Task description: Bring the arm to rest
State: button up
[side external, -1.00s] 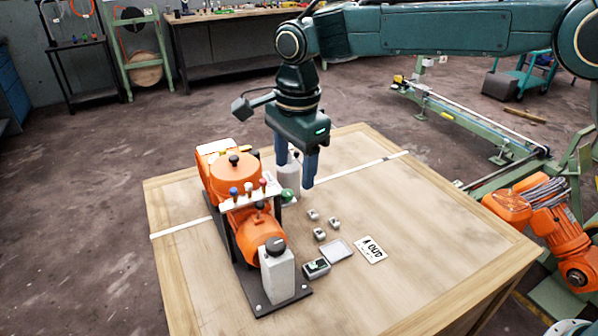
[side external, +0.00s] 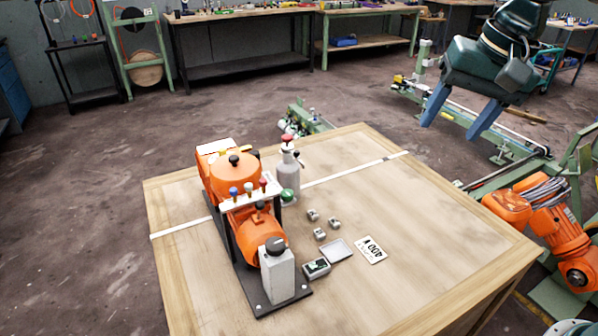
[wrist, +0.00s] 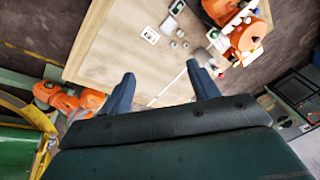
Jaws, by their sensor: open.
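My gripper (side external: 456,117) is open and empty, high at the upper right of the side external view, well clear of the table. Its two blue fingers stand wide apart, and nothing is between them. In the wrist view my gripper (wrist: 165,92) shows the same spread fingers, with the wooden table (wrist: 95,50) beyond them. The orange machine (side external: 235,185) stands on a dark base plate at the left of the table. It also shows in the wrist view (wrist: 248,38) at the upper right.
The table's right side is clear.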

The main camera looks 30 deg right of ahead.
jog(key=s+d+f+n+t, duration=0.1)
jog(key=s+d+f+n, duration=0.1)
jog(key=s, duration=0.6)
jog(key=s+d+f+n+t, duration=0.1)
jog(key=s+d+f+n, duration=0.2)
jog(key=s+d+n, duration=0.2)
jog(key=s, duration=0.2)
jog(key=shift+s+d+h, duration=0.35)
jog(key=shift+d+h, duration=0.05)
